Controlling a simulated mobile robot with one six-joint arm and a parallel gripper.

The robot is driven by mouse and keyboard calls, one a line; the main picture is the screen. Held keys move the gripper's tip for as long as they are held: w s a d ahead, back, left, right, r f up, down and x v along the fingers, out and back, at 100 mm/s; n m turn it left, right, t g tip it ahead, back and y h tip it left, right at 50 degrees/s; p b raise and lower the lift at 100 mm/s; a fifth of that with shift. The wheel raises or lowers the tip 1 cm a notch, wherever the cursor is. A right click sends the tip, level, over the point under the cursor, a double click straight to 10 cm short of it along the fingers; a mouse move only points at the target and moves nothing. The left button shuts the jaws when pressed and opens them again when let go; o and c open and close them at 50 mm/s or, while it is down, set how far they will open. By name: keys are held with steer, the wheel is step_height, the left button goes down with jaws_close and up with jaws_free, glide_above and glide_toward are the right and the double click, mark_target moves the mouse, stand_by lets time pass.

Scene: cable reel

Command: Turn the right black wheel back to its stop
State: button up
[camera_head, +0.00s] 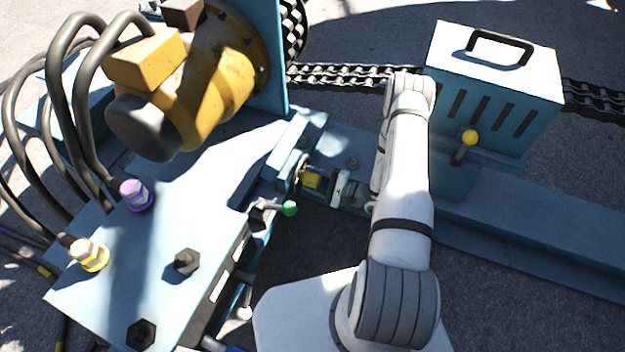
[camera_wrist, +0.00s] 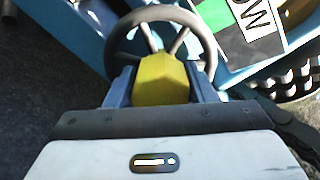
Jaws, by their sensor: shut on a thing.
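A dark wheel with a round rim and spokes (camera_wrist: 112,40) fills the upper middle of the wrist view. Its yellow block-shaped hub (camera_wrist: 163,72) faces my gripper (camera_wrist: 162,84). The two blue-grey fingers lie along either side of the hub and are shut on it. In the head view my gripper (camera_head: 325,184) reaches in from the right to the yellow hub (camera_head: 311,178). The wheel (camera_head: 297,176) shows there nearly edge-on beside the blue frame. Its turn angle and stop cannot be made out.
A green-knobbed lever (camera_head: 289,208) sits just below left of the wheel. A blue box with a handle (camera_head: 495,75) and a yellow-knobbed lever (camera_head: 469,138) stand right of my arm. A yellow motor (camera_head: 205,85) and hoses (camera_head: 52,100) are at left. A label (camera_wrist: 255,22) lies behind the wheel.

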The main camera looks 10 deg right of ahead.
mark_target(319, 182)
steer(key=shift+n, duration=0.3)
steer(key=o, duration=1.4)
steer(key=shift+c, duration=0.2)
steer(key=shift+p+v, duration=0.95)
steer(key=shift+v, duration=3)
